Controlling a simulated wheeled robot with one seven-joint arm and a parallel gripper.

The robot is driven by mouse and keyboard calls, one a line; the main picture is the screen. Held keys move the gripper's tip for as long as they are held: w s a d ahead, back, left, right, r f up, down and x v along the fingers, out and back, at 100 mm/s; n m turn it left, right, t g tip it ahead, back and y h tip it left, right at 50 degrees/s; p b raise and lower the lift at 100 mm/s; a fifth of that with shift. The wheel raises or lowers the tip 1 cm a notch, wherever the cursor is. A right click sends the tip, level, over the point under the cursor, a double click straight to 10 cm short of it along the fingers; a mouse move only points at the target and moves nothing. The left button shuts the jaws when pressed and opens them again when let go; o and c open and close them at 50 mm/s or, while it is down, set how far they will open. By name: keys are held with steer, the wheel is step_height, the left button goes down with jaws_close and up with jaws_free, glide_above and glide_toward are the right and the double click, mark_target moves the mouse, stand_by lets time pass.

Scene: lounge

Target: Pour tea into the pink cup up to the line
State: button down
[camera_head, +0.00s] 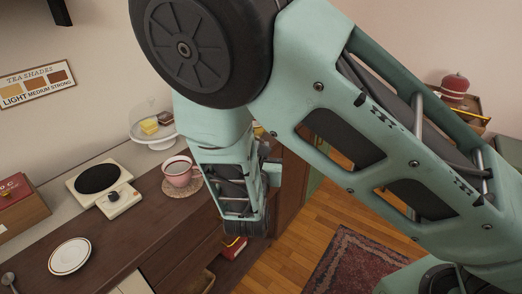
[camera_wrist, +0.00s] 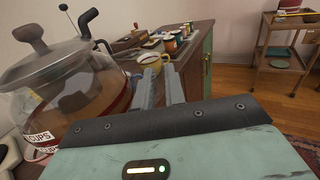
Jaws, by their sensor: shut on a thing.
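The pink cup (camera_head: 178,172) stands upright on a round woven coaster (camera_head: 196,187) on the dark counter in the head view. Its inside looks reddish brown, but I cannot tell the level against a line. My gripper (camera_wrist: 160,82) is shut, apparently on the teapot's handle; the grip itself is unclear. In the head view my gripper (camera_head: 240,195) is just right of the pink cup, and the teapot is hidden behind my arm.
A hot plate (camera_head: 100,180), a white plate (camera_head: 70,256) and a cake stand (camera_head: 153,138) stand on the counter. A wooden cart (camera_wrist: 285,65) stands beyond the open floor.

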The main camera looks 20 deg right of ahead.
steer(key=shift+d+f+b, duration=0.1)
steer(key=shift+f+b, duration=1.05)
steer(key=shift+f, duration=0.5)
steer(key=shift+r+n+p, duration=0.3)
steer(key=shift+r+p, duration=0.15)
steer(key=shift+s+d+r+n+p, duration=0.15)
steer(key=shift+r+n+p, duration=0.45)
steer(key=shift+r+p, duration=0.45)
steer(key=shift+r+n+p, duration=1.2)
steer(key=shift+r+p, duration=1.2)
steer(key=shift+p, duration=0.25)
stand_by(0.8)
steer(key=shift+r+p, duration=0.3)
steer(key=shift+p, duration=0.2)
stand_by(0.9)
